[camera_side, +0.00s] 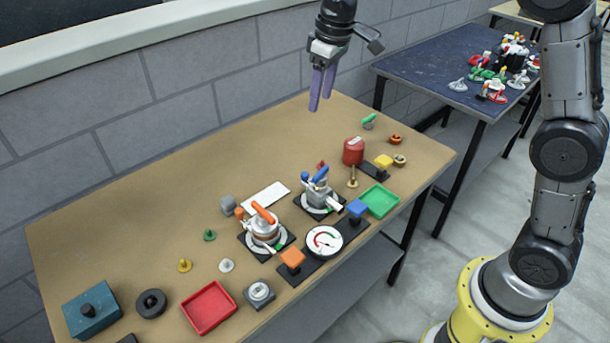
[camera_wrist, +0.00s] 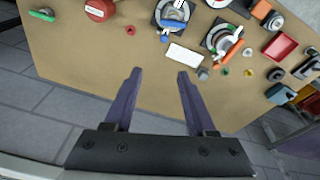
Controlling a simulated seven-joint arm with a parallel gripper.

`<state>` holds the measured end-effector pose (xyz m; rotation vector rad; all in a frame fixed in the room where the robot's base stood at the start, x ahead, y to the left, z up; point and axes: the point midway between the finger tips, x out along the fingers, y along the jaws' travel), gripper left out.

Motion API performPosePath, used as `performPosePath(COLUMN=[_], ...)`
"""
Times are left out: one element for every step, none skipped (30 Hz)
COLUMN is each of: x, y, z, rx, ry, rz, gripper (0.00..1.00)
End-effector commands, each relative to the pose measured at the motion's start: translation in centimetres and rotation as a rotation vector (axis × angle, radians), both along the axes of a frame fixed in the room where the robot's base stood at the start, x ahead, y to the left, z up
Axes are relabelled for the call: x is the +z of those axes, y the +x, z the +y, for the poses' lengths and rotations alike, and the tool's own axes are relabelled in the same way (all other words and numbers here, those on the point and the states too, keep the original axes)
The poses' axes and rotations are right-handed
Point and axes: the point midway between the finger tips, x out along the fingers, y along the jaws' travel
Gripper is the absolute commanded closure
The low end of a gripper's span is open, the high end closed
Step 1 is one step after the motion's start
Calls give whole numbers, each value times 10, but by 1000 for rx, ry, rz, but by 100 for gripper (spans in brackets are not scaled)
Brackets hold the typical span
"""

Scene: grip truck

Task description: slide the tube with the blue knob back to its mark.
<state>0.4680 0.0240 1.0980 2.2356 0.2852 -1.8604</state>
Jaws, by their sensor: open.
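A blue knob (camera_side: 357,208) sits on a dark rail-like base (camera_side: 350,228) near the table's front edge, right of the dial gauge. I cannot make out a tube or a mark there. Blue handles (camera_side: 320,174) also show on a grey pipe fitting (camera_side: 318,194) with a round white base; the fitting also shows in the wrist view (camera_wrist: 172,14). Which part is the task's tube is unclear. My gripper (camera_side: 320,103), with purple fingers, is open and empty above the table's back edge, behind and apart from both. Its fingers also show in the wrist view (camera_wrist: 159,74).
A second fitting with an orange handle (camera_side: 264,226) stands to the left. Nearby are a dial gauge (camera_side: 325,241), orange knob (camera_side: 292,258), yellow knob (camera_side: 383,161), red canister (camera_side: 353,151), green tray (camera_side: 380,200) and red tray (camera_side: 209,307). The table's back left is clear.

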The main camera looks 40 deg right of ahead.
Motion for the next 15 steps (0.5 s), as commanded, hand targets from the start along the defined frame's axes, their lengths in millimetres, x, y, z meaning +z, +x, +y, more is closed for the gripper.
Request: performPosePath(x=[-21, -31, -44, -53, -63, -74, -81, -88, -96, -100, -103, -107, -110, -112, -115], y=[14, 20, 27, 31, 34, 37, 38, 38, 38, 37, 37, 37, 37, 37, 36], z=[3, 4, 5, 6, 7, 8, 9, 10, 10, 11, 11, 11, 11, 11, 12], rx=[6, 7, 9, 11, 12, 14, 15, 16, 17, 18, 19, 19, 20, 20, 20], ry=[-2, -3, -4, -5, -6, -7, -7, -8, -9, -10, -11, -11, -11, -12, -11], rz=[35, 51, 71, 86, 101, 119, 132, 146, 161, 169, 175, 180, 183, 184, 185], gripper=[44, 44, 44, 44, 44, 44, 44, 44, 44, 44, 44, 44, 44, 44, 44])
